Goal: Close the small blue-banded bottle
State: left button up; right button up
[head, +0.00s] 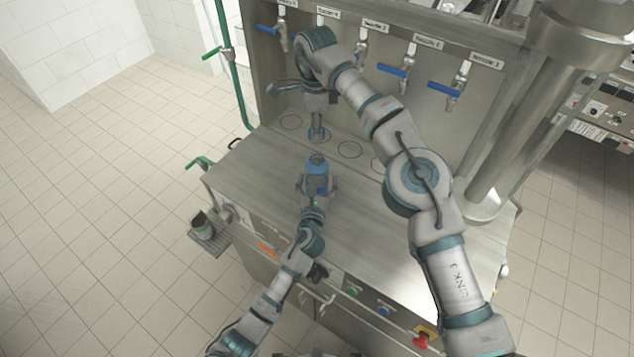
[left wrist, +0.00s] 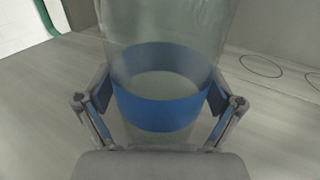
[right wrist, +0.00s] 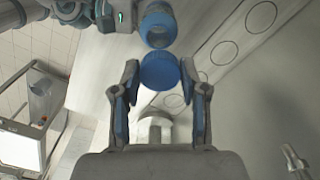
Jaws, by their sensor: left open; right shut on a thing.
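The clear bottle with the blue band (left wrist: 165,105) stands upright on the steel counter between the fingers of my left gripper (left wrist: 160,100). The fingers are open, one at each side of the band. In the head view the bottle (head: 317,168) shows small, with my left gripper (head: 317,186) around it. My right gripper (right wrist: 160,95) is shut on a round blue cap (right wrist: 159,71). In the head view my right gripper (head: 318,122) points down, with the cap just behind the bottle and apart from it. In the right wrist view the bottle (right wrist: 158,24) shows beyond the cap.
Taps with blue handles (head: 393,70) line the panel at the back. Ringed spots (head: 350,149) mark the counter below them. A green pipe (head: 232,85) stands at the left. The counter in front of the rings (head: 250,175) is clear.

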aim_at(316, 156)
pick_arm(q)
jog(key=shift+w, duration=0.2)
jog(key=c, duration=1.7)
pick_arm(e)
jog(key=shift+s+f, duration=0.2)
jog(key=shift+f, duration=2.3)
jog(key=shift+s+f, duration=0.1)
jog(key=shift+f, duration=0.75)
pick_arm(q)
jog(key=shift+f, duration=0.1)
grip_shut()
pick_arm(e)
jog(key=shift+f, duration=0.55)
